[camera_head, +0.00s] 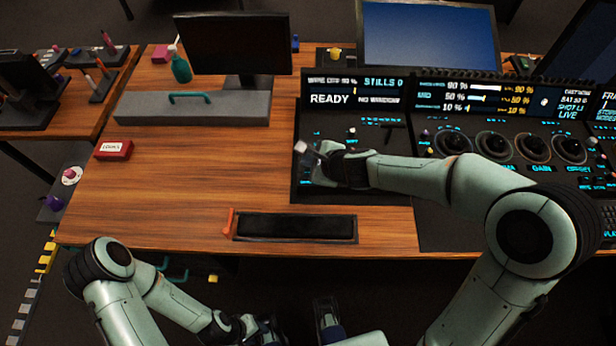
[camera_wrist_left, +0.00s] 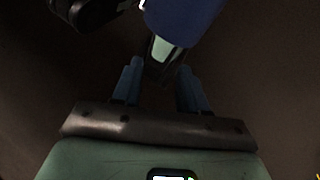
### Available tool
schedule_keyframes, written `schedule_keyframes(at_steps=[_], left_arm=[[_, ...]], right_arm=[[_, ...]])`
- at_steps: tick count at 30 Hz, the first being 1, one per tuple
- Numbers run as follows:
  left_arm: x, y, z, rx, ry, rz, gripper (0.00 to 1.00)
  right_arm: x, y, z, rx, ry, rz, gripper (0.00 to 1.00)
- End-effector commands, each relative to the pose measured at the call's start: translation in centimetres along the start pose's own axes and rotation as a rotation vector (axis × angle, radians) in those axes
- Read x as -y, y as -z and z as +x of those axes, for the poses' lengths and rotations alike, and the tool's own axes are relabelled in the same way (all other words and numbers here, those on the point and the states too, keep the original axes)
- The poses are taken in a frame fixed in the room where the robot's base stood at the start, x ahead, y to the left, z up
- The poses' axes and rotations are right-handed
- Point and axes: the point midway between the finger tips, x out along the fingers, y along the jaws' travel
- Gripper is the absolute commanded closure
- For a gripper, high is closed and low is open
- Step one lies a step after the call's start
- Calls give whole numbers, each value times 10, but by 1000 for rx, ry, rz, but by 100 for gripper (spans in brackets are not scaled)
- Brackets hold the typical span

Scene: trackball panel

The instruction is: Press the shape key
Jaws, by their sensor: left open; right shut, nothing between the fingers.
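The dark control panel (camera_head: 400,190) stands on the right part of the wooden desk, with small lit legends and keys. I cannot make out which key is the shape key; its label is too small to read or hidden. My right gripper (camera_head: 303,148) is shut and empty over the panel's left section, below the READY display (camera_head: 340,99). Its wrist and forearm hide part of that section. I cannot tell if its tip touches a key. My left gripper is low at the bottom edge, in front of the desk; in the left wrist view (camera_wrist_left: 160,88) it is open and empty.
Several trackballs (camera_head: 497,145) sit in rings right of my right wrist. A black tray (camera_head: 295,227) lies at the desk's front edge, a red box (camera_head: 114,149) at the left. A grey case (camera_head: 192,107) and a monitor (camera_head: 232,43) stand behind. The desk's middle is clear.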

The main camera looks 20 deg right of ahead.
Motion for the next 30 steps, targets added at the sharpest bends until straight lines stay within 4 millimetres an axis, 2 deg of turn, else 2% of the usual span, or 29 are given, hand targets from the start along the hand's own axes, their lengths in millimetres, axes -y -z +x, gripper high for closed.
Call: schedule_keyframes(at_steps=[1, 6, 30], left_arm=[[2, 4, 9, -12, -3, 2, 57], [2, 12, 16, -35, -7, 4, 57], [1, 13, 15, -37, -9, 4, 57]], right_arm=[[-7, 6, 8, 0, -1, 0, 100], [-12, 12, 16, 0, 0, 0, 100], [-11, 11, 16, 0, 1, 0, 100]])
